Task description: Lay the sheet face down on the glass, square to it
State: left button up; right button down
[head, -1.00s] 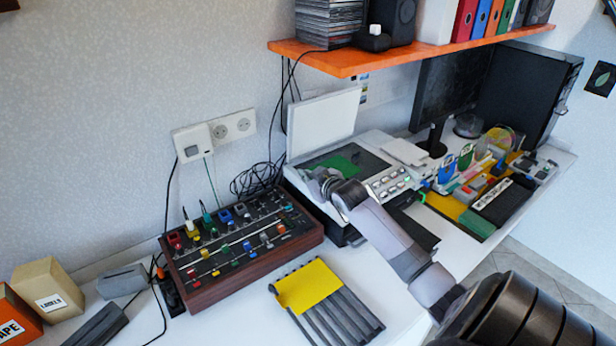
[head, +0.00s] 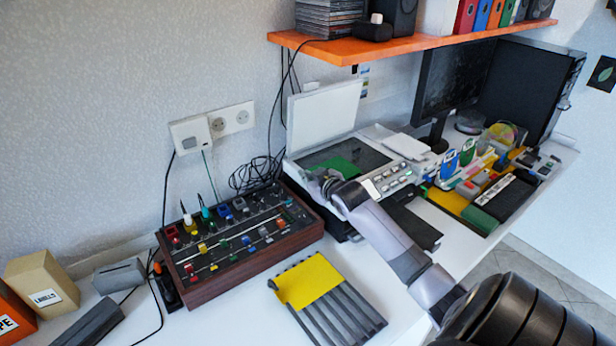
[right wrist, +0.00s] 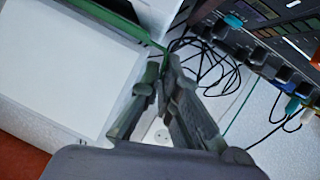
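The open flatbed scanner shows in the head view with its white lid (head: 322,118) raised and dark glass (head: 368,155) exposed. A green sheet (head: 345,166) lies over the glass's near left part; I cannot tell whether it rests flat or which face is down. It shows nearly edge-on as a green strip (right wrist: 138,33) in the right wrist view, running to my fingertips. My right gripper (head: 326,179) is at the scanner's near left edge. Its fingertips (right wrist: 164,70) are close together and seem to pinch the sheet's edge. My left gripper is not in view.
A knob-covered mixer (head: 240,240) with loose cables (head: 258,175) stands left of the scanner. A yellow sheet (head: 313,279) lies on a ribbed grey rack (head: 345,312) in front. An orange shelf (head: 400,48) overhangs behind. Cluttered trays and a monitor (head: 455,85) stand to the right.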

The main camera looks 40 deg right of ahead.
jog(key=shift+f, duration=0.3)
jog(key=c, duration=1.7)
grip_release()
jog(key=v, duration=1.2)
